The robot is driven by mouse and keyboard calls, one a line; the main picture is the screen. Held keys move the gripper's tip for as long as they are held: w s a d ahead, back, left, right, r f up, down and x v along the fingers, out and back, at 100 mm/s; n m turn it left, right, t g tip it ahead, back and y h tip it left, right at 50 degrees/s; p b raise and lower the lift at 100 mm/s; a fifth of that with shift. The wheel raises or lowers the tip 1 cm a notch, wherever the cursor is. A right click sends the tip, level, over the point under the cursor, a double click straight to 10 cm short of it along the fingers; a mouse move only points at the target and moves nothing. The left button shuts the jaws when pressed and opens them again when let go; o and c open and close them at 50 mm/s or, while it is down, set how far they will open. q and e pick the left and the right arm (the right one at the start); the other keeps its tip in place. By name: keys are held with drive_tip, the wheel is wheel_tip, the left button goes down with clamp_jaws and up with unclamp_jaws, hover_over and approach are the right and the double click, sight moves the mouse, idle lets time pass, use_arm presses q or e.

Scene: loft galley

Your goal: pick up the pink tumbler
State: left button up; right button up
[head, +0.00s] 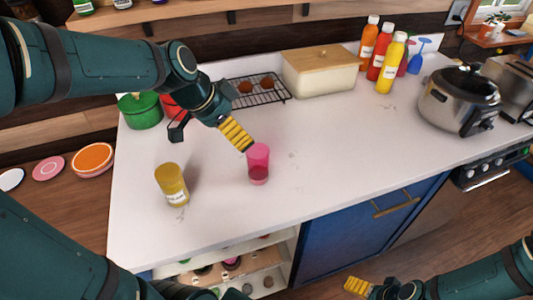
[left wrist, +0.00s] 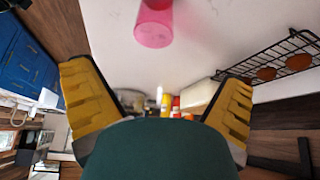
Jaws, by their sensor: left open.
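The pink tumbler (head: 258,164) stands upright on the white counter (head: 330,160), near its middle left. In the left wrist view the tumbler (left wrist: 154,24) shows at the top, between the lines of the two fingers and beyond them. My left gripper (head: 212,138) is open and empty, above the counter just up and left of the tumbler in the head view. Its one yellow-padded finger appears close to the tumbler's rim; whether they touch I cannot tell. My right gripper (head: 360,288) is low at the bottom edge, in front of the counter, far from the tumbler.
A yellow-brown labelled jar (head: 172,185) stands left of the tumbler. Behind are a green pot (head: 141,110), a wire rack (head: 262,93) and a cream bin with a wooden lid (head: 320,72). Several bottles (head: 385,62) and a cooker pot (head: 459,100) stand right. The counter right of the tumbler is clear.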

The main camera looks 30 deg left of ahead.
sight(255, 153)
use_arm(q)
drive_tip(key=b+x, duration=0.1)
drive_tip(key=x, duration=0.6)
drive_tip(key=shift+d+f, duration=0.1)
drive_tip(key=shift+f, duration=0.35)
drive_tip(key=x, duration=0.1)
drive_tip(key=b+x, duration=0.1)
drive_tip(key=x, duration=0.2)
drive_tip(key=shift+s+d+f, duration=0.3)
drive_tip(key=shift+d+f, duration=0.05)
drive_tip(key=shift+w+d+f+b, duration=0.1)
drive_tip(key=shift+w+f+b, duration=0.15)
drive_tip(key=shift+f+b, duration=0.1)
drive_tip(key=c, duration=1.4)
